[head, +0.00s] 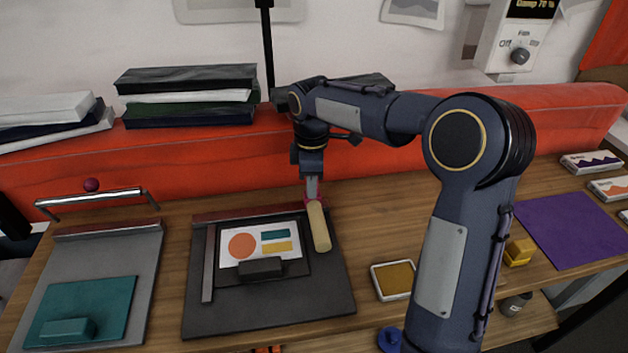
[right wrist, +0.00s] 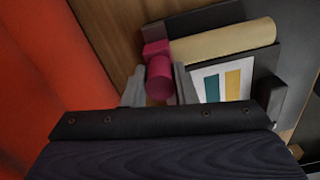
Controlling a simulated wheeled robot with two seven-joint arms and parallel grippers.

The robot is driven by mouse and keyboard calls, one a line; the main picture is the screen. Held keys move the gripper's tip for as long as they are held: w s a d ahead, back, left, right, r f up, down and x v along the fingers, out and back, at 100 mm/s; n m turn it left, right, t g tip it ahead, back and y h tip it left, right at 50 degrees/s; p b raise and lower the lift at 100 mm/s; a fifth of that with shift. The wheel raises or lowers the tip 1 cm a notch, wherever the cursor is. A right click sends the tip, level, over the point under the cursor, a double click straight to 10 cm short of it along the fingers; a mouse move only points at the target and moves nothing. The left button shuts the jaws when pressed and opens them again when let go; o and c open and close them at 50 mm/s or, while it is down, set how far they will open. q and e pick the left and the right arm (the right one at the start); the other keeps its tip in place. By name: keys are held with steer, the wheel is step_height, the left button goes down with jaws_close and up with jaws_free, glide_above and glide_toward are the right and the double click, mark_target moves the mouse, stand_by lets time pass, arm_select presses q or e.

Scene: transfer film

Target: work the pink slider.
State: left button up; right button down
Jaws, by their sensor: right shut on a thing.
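The pink slider (head: 320,196) is at the right end of the dark rail along the back of a dark grey press board (head: 270,315). In the head view it is mostly hidden by my right gripper (head: 313,188), which comes down on it from above. In the right wrist view the pink slider (right wrist: 160,80) shows as a block with a round knob, and my right gripper's fingers (right wrist: 158,88) are shut on the knob. A pale wooden roller (head: 319,227) reaches forward from the slider over the board; it also shows in the right wrist view (right wrist: 225,42). My left gripper is not in view.
On the board lies a white card (head: 230,257) with coloured shapes, with a dark block (head: 260,268) at its front edge. A grey board (head: 145,270) with a teal plate stands left. An ink pad (head: 393,280) and purple mat (head: 570,230) lie right.

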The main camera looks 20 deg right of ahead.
steer(key=w+a+p, duration=0.1)
steer(key=a+p, duration=0.1)
steer(key=a, duration=0.4)
steer(key=w+a+p, duration=0.2)
steer(key=a, duration=0.3)
steer(key=w+a+p, duration=0.1)
steer(key=a+p, duration=0.1)
steer(key=a, duration=0.4)
steer(key=shift+w+a+r, duration=0.1)
steer(key=shift+w+a, duration=0.15)
steer(key=shift+a, duration=0.05)
steer(key=shift+w+a, duration=0.15)
steer(key=shift+a, duration=0.4)
steer(key=c, duration=1.2)
jaws_free()
steer(key=shift+o, duration=0.2)
step_height(320, 180, up, 8)
steer(key=shift+f, duration=0.2)
steer(key=shift+d, duration=0.1)
